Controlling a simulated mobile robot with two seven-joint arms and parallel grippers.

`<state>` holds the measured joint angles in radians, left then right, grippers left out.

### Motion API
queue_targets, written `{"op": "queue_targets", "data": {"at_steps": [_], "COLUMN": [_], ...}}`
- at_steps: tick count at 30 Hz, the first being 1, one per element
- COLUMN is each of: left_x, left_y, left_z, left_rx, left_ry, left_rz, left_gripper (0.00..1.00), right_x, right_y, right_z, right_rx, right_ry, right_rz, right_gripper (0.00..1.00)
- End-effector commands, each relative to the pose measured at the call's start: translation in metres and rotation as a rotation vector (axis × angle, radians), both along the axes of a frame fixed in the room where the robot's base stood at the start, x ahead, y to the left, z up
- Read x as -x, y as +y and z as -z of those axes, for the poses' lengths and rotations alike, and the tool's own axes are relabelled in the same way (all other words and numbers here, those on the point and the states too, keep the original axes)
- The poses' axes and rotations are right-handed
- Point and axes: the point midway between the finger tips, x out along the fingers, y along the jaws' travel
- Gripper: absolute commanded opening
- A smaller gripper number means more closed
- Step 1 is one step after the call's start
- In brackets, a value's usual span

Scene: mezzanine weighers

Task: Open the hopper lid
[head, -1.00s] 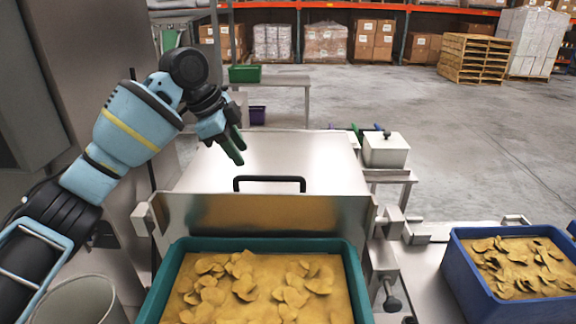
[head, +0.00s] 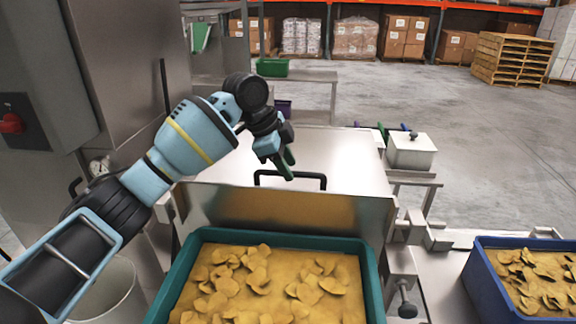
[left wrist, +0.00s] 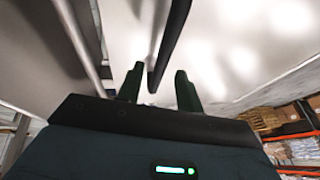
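The hopper lid (head: 330,153) is a flat, shiny metal plate, lying closed behind the teal tray in the head view. Its black bar handle (head: 310,175) stands near the front edge. My left gripper (head: 287,164) is just above the left half of the handle, fingers pointing down. In the left wrist view the two green fingers (left wrist: 158,88) are apart, and the black handle bar (left wrist: 172,45) runs between them in the picture. I cannot tell whether the fingers reach around it; they are not shut on it. My right gripper is not in view.
A teal tray (head: 190,275) of chips stands in front of the hopper. A blue crate (head: 482,295) of chips is at right. A white lidded box (head: 411,152) stands right of the lid. A steel cabinet (head: 125,70) rises at left, with a bin (head: 110,290) below.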

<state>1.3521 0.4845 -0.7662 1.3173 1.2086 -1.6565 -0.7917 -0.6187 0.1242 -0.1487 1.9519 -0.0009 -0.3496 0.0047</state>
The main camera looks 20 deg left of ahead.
Motion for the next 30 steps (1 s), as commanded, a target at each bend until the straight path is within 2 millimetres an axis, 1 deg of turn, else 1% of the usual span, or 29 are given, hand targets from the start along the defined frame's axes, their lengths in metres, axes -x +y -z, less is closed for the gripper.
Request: {"op": "queue_targets", "data": {"at_steps": [5,12,18,20,21,28,30], "left_x": [-0.0020,-0.0023,-0.0021,-0.0021,-0.0021,-0.0023,-0.0037], "left_y": [-0.0027,-0.0028,-0.0029,-0.0029,-0.0029,-0.0029,-0.0027], "left_z": [0.0072,0.0079,0.0077,0.0077,0.0076,0.0070,0.0027], "left_rx": [-0.001,-0.001,0.000,0.000,0.000,0.000,0.001], "left_ry": [-0.002,-0.001,-0.001,-0.001,-0.001,-0.002,-0.003], "left_rz": [-0.001,-0.001,0.000,0.000,0.000,-0.001,-0.001], "left_gripper": [0.36,0.36,0.10,0.02,0.00,0.00,0.00], "right_x": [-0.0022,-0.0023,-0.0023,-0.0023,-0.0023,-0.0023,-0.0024], "right_y": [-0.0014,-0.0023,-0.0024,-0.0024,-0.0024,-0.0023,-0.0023], "right_z": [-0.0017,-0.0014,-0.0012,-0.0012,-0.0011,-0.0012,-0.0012], "right_rx": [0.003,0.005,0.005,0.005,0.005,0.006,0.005], "right_ry": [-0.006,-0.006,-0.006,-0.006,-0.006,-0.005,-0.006], "right_rz": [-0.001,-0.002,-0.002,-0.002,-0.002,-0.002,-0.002], "right_gripper": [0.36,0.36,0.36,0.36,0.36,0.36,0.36]}}
